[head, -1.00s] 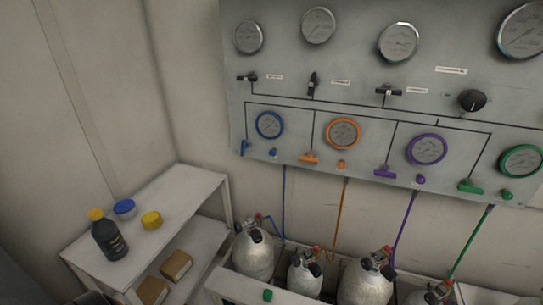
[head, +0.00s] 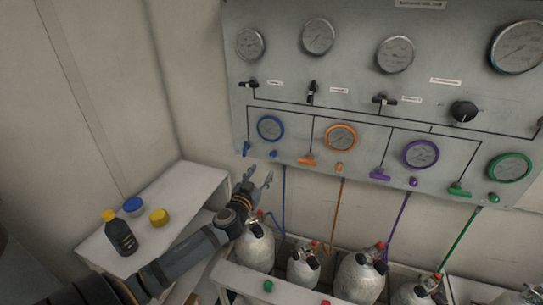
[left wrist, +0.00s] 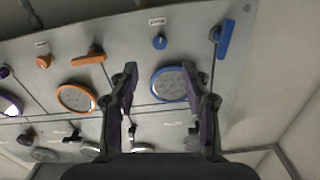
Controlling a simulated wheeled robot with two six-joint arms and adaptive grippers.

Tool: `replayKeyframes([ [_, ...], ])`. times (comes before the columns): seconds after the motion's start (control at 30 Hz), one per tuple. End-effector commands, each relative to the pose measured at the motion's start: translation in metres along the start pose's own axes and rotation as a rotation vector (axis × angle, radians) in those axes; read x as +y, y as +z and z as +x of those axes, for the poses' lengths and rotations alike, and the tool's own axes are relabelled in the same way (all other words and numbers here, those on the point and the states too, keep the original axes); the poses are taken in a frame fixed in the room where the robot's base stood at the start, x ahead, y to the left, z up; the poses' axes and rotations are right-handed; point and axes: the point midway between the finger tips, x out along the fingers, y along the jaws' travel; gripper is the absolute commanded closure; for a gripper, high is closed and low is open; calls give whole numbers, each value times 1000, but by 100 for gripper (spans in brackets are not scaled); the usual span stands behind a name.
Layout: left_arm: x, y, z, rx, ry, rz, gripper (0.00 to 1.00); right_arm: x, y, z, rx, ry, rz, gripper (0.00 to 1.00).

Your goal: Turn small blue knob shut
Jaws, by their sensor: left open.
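The small blue knob (head: 273,154) sits on the lower edge of the panel, just right of the blue lever handle (head: 246,149) and below the blue-rimmed gauge (head: 270,128). In the left wrist view the small blue knob (left wrist: 160,42) shows beyond the fingertips, with the blue lever (left wrist: 224,40) to its right and the blue-rimmed gauge (left wrist: 170,84) between the fingers. My left gripper (head: 259,180) is open and empty, below the knob and apart from it. It also shows in the left wrist view (left wrist: 164,82). My right gripper is not in view.
Orange (head: 306,160), purple and green levers and knobs line the panel to the right. Gas cylinders (head: 256,247) stand below in a white rack.

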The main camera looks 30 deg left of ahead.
Motion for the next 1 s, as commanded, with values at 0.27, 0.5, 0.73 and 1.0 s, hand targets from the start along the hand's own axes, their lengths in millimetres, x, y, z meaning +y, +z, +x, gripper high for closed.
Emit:
replayKeyframes([
  [0.27, -1, -7, 15, 7, -2, -8, 52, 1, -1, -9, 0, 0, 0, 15],
  [0.5, 0, -8, 65, 6, -1, -8, 52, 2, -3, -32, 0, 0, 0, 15],
  [0.73, 0, -4, 98, 5, 0, -5, 52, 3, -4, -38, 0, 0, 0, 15],
  [1.0, 1, -2, 105, 5, 3, -4, 52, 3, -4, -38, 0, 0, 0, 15],
])
